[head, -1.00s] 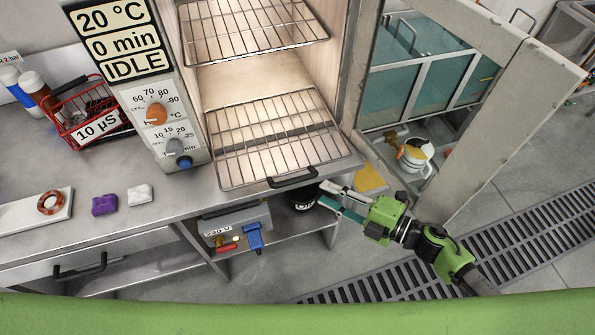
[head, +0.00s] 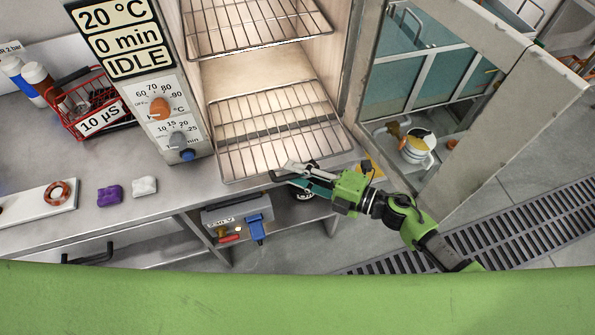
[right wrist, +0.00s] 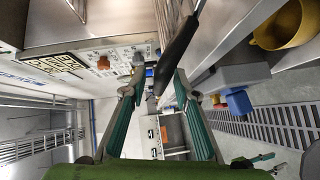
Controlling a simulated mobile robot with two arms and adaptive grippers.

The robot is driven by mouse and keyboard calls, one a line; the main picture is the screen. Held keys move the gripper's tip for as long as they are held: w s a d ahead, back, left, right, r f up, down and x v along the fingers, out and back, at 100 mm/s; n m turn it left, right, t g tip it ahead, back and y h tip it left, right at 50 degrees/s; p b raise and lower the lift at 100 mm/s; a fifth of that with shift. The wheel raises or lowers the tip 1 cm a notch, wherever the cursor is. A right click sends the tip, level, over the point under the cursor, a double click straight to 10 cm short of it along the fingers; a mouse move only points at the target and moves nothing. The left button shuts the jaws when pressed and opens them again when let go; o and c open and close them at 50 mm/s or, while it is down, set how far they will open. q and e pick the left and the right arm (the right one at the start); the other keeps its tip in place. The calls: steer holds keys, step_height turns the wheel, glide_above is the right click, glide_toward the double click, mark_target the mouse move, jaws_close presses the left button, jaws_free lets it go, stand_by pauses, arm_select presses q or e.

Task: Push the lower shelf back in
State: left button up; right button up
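The lower shelf (head: 262,142) is a wire rack in the lit chamber of the oven, with its front edge out at the chamber opening above the counter edge. A black handle (right wrist: 177,52) is fixed to its front. My right gripper (head: 281,172) is at this handle in the head view and partly covers it. In the right wrist view its two teal fingers (right wrist: 157,78) are spread apart, with the handle reaching between them. I cannot tell whether they touch it. My left gripper is not in view.
An upper wire shelf (head: 255,25) sits above. The open oven door (head: 490,130) stands to the right of my right arm. A control panel (head: 170,120) and a red wire basket (head: 95,105) are at the left. A grey box (head: 238,212) is under the counter.

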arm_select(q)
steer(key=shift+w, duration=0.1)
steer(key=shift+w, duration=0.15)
arm_select(e)
jaws_close()
